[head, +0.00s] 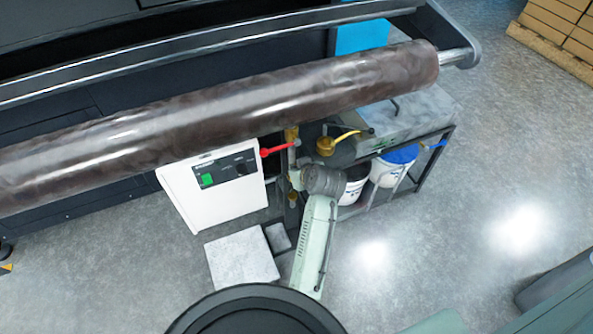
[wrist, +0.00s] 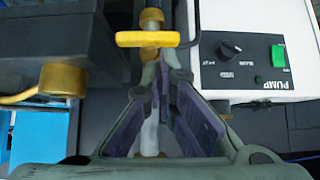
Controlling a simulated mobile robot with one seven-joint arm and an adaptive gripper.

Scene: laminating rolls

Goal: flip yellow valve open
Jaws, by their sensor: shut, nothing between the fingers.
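A bright yellow valve handle (wrist: 148,40) sits crosswise on a brass-coloured fitting in the wrist view, just beyond my fingertips. In the head view a small yellow fitting (head: 292,198) shows low on the pipe, probably the same part. My gripper (wrist: 163,84) is shut and empty, in front of a pale vertical pipe. I see no clear contact with the handle. In the head view my gripper (head: 296,178) is small and partly hidden by my wrist. A second brass valve (head: 325,146) with a curved yellow lever stands to the right; it also shows in the wrist view (wrist: 62,80).
A red lever (head: 278,149) projects beside the white pump box (head: 215,190). A large dark roll (head: 220,115) spans above. White buckets (head: 392,170) stand on a rack at right. Open floor (head: 450,240) lies to the right.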

